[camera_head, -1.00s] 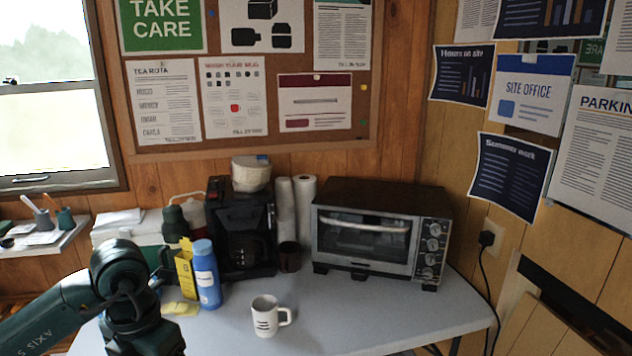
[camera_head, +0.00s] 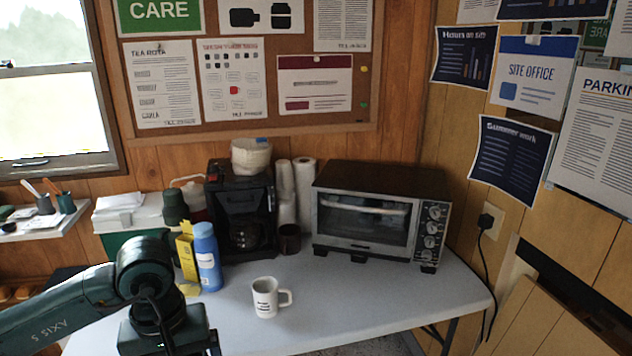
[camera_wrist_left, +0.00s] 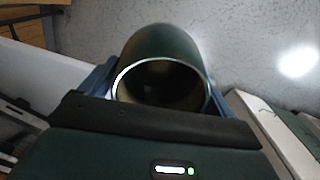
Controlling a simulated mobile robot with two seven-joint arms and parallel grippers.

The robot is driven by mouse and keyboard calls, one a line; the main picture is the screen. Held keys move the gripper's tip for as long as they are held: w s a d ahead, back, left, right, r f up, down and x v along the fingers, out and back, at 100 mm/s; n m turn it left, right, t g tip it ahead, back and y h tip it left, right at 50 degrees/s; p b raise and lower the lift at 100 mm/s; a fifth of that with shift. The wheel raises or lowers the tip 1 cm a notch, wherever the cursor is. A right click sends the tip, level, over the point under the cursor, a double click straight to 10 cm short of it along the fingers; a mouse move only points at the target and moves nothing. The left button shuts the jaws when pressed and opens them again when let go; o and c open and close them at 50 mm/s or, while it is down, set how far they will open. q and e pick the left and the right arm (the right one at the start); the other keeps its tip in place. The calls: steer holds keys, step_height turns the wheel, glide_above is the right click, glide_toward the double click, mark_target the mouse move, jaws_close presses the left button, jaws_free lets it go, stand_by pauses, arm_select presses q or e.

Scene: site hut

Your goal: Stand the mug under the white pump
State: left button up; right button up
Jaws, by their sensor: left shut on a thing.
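A white mug (camera_head: 266,298) with dark print and its handle to the right stands upright on the grey table (camera_head: 340,305). In the left wrist view my left gripper (camera_wrist_left: 160,88) is shut on a dark green cup (camera_wrist_left: 160,45), round with a pale metallic rim. I look into its open, dark end, and no contents show. In the head view the gripper and the cup are out of sight; only my left arm shows at lower left. I cannot make out a white pump for certain. My right gripper is not in view.
A blue bottle (camera_head: 207,258) and a yellow box (camera_head: 187,252) stand left of the mug. Behind are a black coffee machine (camera_head: 240,215), a dark cup (camera_head: 289,240) and a toaster oven (camera_head: 375,220). The table's front right is clear.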

arm_select(q)
steer(key=m, duration=0.4)
steer(key=shift+s+d, duration=0.2)
steer(key=shift+d, duration=0.05)
